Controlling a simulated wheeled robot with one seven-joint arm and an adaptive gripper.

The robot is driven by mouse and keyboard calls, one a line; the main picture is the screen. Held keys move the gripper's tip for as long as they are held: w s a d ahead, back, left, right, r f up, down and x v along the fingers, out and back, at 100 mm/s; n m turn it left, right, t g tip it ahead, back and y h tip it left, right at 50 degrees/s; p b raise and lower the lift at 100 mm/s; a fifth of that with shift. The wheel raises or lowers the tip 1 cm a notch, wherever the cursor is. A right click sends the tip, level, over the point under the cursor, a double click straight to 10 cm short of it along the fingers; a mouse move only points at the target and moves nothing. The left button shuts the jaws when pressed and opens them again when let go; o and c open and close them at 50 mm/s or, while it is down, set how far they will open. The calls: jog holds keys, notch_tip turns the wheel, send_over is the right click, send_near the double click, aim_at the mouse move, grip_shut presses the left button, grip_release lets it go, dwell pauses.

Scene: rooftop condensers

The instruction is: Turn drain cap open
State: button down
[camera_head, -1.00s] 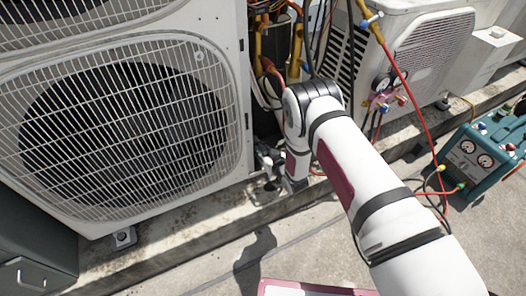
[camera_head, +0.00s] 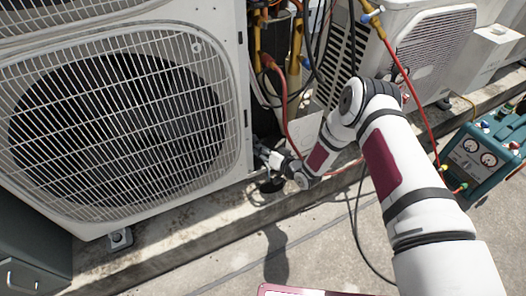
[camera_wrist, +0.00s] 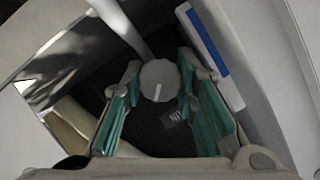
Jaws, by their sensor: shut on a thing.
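The drain cap (camera_wrist: 158,80) is a round, pale grey disc with a short white mark on its face. It shows in the wrist view between the green-padded fingers of my gripper (camera_wrist: 158,90), which is shut on it. In the head view my gripper (camera_head: 264,157) is low beside the right lower corner of the large condenser unit (camera_head: 236,165). The cap cannot be made out there.
Hoses and pipes (camera_head: 283,80) hang just behind my arm. A second condenser (camera_head: 435,45) stands at the back right. A teal gauge machine (camera_head: 485,150) sits on the right. A concrete ledge (camera_head: 200,215) runs below the units.

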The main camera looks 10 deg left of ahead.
dwell(0.3)
jog(key=c, duration=1.5)
grip_release()
jog(key=shift+c, duration=0.2)
jog(key=shift+d, duration=0.1)
jog(key=v, duration=1.2)
jog(key=shift+f, duration=0.1)
